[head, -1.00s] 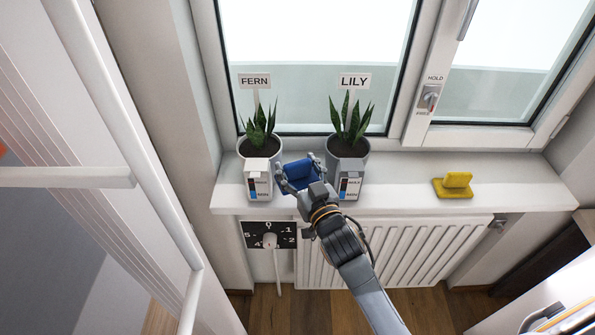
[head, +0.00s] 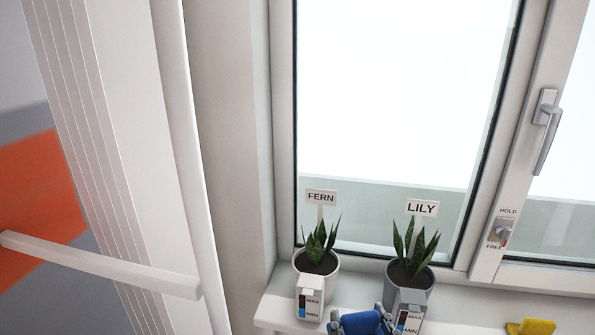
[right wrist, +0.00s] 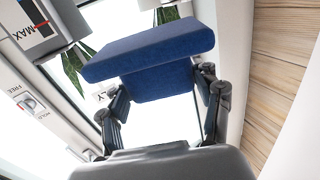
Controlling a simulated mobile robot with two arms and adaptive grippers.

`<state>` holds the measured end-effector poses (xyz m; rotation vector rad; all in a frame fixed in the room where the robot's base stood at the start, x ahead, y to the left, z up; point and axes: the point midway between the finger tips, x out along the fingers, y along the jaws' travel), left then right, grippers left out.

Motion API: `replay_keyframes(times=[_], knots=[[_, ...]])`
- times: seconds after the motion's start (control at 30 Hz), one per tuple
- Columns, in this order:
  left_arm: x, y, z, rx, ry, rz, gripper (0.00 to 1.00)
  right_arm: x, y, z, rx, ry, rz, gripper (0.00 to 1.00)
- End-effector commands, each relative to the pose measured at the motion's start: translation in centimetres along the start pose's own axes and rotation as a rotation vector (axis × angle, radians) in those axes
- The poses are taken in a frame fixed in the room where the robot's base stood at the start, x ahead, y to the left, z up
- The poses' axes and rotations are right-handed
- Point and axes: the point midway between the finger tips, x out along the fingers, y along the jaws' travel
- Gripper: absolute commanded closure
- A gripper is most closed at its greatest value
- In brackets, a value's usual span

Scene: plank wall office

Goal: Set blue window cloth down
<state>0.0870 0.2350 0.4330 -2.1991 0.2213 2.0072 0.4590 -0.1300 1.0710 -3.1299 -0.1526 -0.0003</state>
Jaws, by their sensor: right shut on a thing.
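The blue window cloth (head: 362,323) shows at the bottom edge of the head view, between the two plant pots on the sill. My right gripper (head: 361,326) is shut on it; only the fingertips show there. In the right wrist view the cloth (right wrist: 155,65) is a folded blue block between the fingers of my right gripper (right wrist: 163,92). Whether the cloth touches the sill is cut off in the head view. My left gripper is not in view.
The white sill (head: 275,311) bears the FERN pot (head: 317,268) and the LILY pot (head: 400,276), each with a MAX/MIN gauge. A yellow thing (head: 532,327) lies at the right. The window handle (head: 546,130) is above. A white door-like panel with a bar (head: 100,265) stands left.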

Motion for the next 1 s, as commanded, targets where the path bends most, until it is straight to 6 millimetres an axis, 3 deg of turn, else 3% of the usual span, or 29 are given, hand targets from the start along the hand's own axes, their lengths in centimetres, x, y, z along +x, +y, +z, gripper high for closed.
replay_keyframes(times=[0.2, 0.4, 0.57, 1.0], knots=[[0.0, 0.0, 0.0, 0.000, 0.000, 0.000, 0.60, -4.2, 3.0, 3.2, 0.010, -0.009, 0.061, 0.67], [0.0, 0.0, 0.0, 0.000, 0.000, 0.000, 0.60, -7.4, 4.8, 4.7, -0.004, -0.005, 0.092, 0.67], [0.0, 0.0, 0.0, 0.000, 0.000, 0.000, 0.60, -8.3, 5.3, 5.0, -0.008, 0.000, 0.098, 0.67], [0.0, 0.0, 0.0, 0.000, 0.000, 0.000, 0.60, -8.3, 5.3, 5.0, -0.007, 0.000, 0.098, 0.67]])
